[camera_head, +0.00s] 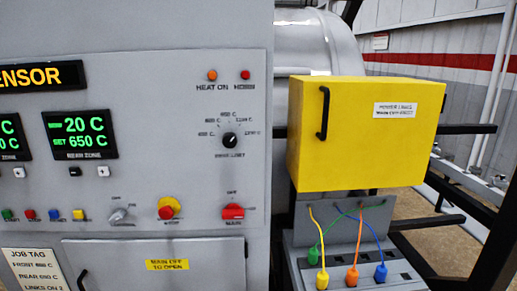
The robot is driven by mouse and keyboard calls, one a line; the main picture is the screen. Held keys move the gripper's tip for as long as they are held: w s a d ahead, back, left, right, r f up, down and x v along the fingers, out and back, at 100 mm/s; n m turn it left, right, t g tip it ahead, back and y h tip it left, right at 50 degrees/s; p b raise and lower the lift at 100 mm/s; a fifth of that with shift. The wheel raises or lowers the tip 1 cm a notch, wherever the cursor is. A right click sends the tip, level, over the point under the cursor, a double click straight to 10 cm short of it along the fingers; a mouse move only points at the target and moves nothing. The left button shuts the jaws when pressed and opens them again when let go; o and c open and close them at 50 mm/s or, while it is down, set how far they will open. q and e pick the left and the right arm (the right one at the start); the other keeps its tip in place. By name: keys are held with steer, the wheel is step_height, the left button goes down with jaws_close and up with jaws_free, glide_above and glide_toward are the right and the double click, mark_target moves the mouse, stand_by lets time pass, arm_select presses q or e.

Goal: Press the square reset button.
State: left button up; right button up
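Two small keys, a dark one (75,172) and a white one (103,171), sit under the rear zone display (83,135). Neither of my grippers is in view.
A red mushroom button on yellow (166,212), a grey selector (119,216) and a red rotary switch (233,211) are right of the row. The panel front looks unobstructed.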

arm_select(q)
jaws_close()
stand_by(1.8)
